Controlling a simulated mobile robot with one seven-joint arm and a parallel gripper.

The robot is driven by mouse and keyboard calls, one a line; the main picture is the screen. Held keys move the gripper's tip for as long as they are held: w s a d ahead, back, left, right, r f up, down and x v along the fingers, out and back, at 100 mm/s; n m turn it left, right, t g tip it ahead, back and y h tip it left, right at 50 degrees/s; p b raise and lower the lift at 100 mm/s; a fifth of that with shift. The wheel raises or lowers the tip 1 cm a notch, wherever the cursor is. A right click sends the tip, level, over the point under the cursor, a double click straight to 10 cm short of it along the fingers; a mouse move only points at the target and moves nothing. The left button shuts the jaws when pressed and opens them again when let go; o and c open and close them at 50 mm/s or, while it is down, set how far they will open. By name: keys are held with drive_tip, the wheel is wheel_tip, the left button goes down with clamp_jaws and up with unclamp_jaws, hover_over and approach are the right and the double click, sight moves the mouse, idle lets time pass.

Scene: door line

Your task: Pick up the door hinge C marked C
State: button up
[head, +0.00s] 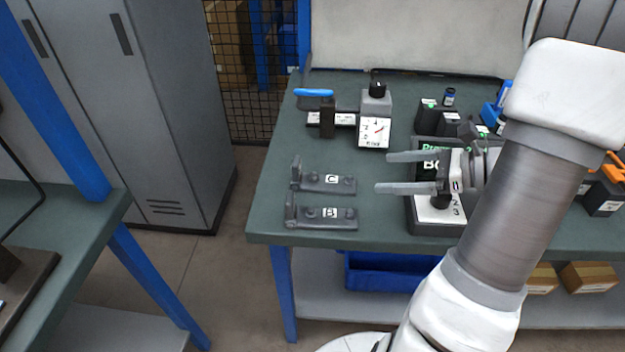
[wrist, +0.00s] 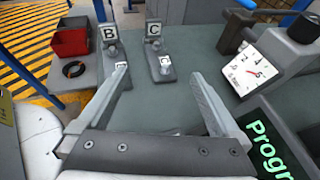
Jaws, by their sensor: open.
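The door hinge marked C (head: 318,183) is a dark grey flat plate with an upright end at its left, lying on the green bench top. It also shows in the wrist view (wrist: 161,70), beyond and between my fingertips. A similar hinge marked B (head: 318,217) lies parallel to it, nearer the bench's front edge; it also shows in the wrist view (wrist: 112,50), near the left finger. My gripper (head: 383,172) is open and empty, to the right of hinge C, fingers pointing left towards it. Its two fingers (wrist: 159,75) are spread wide in the wrist view.
A dial device (head: 374,131) with a black knob and a blue-handled tool (head: 316,93) stand behind the hinges. A dark box with green lettering (head: 425,205) sits under my gripper. The wrist view shows a red bin (wrist: 72,42) and a black ring (wrist: 74,69). The bench around the hinges is clear.

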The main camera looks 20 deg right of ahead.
drive_tip(key=b, duration=0.3)
approach(317, 179)
drive_tip(key=x, duration=0.3)
drive_tip(key=shift+w+a+r, duration=0.1)
drive_tip(key=shift+w, duration=0.45)
drive_tip(key=x, duration=0.1)
drive_tip(key=b+x, duration=0.1)
drive_tip(key=x, duration=0.1)
drive_tip(key=b+x, duration=0.1)
drive_tip(key=shift+s+a+f, duration=0.15)
drive_tip(key=shift+a+f, duration=0.25)
drive_tip(key=shift+a, duration=0.05)
drive_tip(key=shift+w+a, duration=0.25)
drive_tip(key=shift+c, duration=0.2)
clamp_jaws()
